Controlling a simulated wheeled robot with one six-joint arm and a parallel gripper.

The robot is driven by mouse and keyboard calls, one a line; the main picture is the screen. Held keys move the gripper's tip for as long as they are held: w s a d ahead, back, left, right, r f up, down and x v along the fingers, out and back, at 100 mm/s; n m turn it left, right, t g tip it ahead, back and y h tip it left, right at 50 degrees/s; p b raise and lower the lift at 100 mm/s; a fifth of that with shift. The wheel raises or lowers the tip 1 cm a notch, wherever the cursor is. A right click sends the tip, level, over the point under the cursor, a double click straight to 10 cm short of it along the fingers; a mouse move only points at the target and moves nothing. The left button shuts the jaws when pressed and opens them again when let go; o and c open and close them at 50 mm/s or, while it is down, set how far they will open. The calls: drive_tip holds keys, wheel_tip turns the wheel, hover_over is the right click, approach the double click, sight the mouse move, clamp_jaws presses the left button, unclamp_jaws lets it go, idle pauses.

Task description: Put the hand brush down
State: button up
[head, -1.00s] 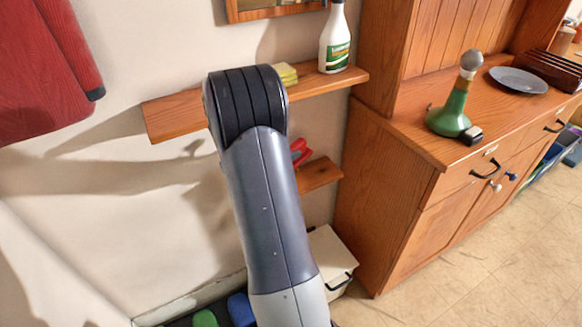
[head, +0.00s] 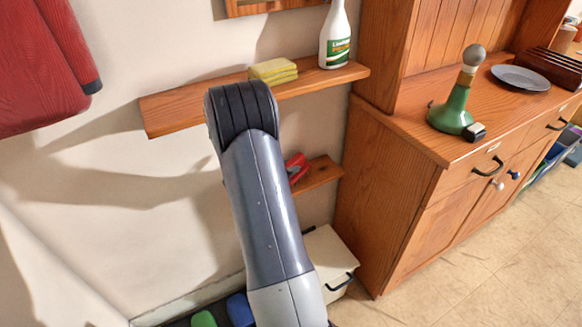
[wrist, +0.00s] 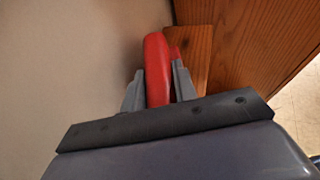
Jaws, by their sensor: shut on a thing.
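The hand brush shows as a red handle (wrist: 157,70) in the wrist view. My gripper (wrist: 158,86) is shut on it, with a grey finger on each side. In the head view a red part (head: 297,168) shows just right of my arm, over the lower wooden shelf (head: 322,172). My arm hides the rest of it and my gripper there. The wrist view shows the handle's far end beside a wooden surface (wrist: 200,58). I cannot tell whether the brush touches the shelf. Its bristles are not visible.
The upper shelf (head: 180,110) holds a yellow sponge stack (head: 272,71) and a white spray bottle (head: 335,40). A wooden cabinet (head: 385,190) stands close on the right. A pale box (head: 325,255) is below the lower shelf. A red garment (head: 45,60) hangs at the left.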

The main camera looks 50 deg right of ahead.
drive_tip(key=o, duration=1)
drive_tip(key=shift+o, duration=0.2)
drive_tip(key=shift+r, duration=0.1)
drive_tip(key=shift+r+p, duration=0.25)
drive_tip(key=shift+p, duration=0.2)
drive_tip(key=v, duration=1.1)
drive_tip(key=shift+a+p, duration=0.45)
drive_tip(key=x, duration=0.4)
drive_tip(key=b+x, duration=0.1)
drive_tip(key=x, duration=0.3)
drive_tip(key=b+x, duration=0.1)
drive_tip(key=x, duration=0.3)
drive_tip(key=shift+s+d+f, duration=0.1)
drive_tip(key=shift+d+f, duration=0.05)
drive_tip(key=shift+f, duration=0.25)
drive_tip(key=shift+s+a+r+p, duration=0.1)
drive_tip(key=shift+r+p, duration=0.25)
drive_tip(key=shift+r, duration=0.6)
drive_tip(key=shift+s+a+r+p, duration=0.1)
drive_tip(key=shift+r+p, duration=0.25)
drive_tip(key=shift+r, duration=0.65)
